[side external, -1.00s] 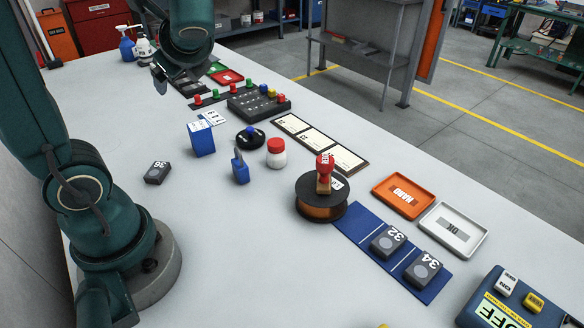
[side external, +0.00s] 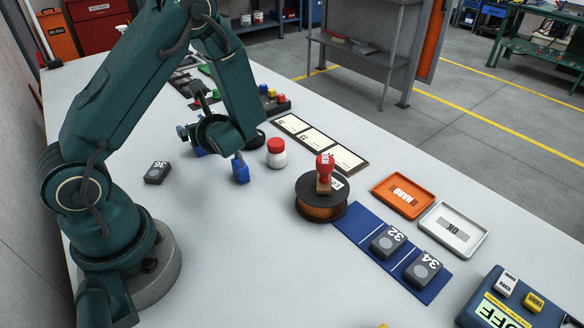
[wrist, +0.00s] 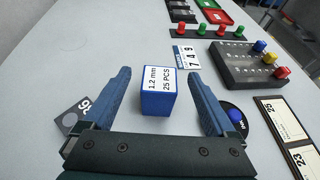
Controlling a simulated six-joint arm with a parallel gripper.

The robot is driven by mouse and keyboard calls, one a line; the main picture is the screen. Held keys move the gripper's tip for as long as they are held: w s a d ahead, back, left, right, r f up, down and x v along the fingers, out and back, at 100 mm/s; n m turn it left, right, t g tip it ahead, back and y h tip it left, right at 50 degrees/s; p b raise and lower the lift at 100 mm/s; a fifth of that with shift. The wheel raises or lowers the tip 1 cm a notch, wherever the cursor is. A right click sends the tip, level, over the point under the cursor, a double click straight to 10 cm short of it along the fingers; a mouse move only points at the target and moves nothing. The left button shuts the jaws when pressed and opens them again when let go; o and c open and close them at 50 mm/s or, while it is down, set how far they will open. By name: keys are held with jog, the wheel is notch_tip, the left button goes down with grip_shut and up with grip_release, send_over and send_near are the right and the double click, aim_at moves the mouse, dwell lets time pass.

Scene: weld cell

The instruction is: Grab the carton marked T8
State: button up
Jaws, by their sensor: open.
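A blue carton (wrist: 158,102) with a white printed face reading "1.2 mm 25 PCS" stands upright on the table in the wrist view. I cannot read a T8 mark on it. My gripper (wrist: 160,75) is open and empty, with one finger on each side of the carton and a gap on both sides. The carton appears just ahead of the gripper's base, between the fingers. In the side view my wrist covers most of the carton, and the fingers are partly hidden.
A dark block marked 36 (side external: 157,173) lies left of the gripper.

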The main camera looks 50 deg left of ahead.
jog(key=shift+f, duration=0.95)
jog(key=shift+a+f, duration=0.2)
jog(key=shift+x, duration=2.35)
jog(key=shift+r, duration=0.1)
jog(key=shift+c, duration=0.3)
grip_shut()
jog(key=shift+r, duration=0.15)
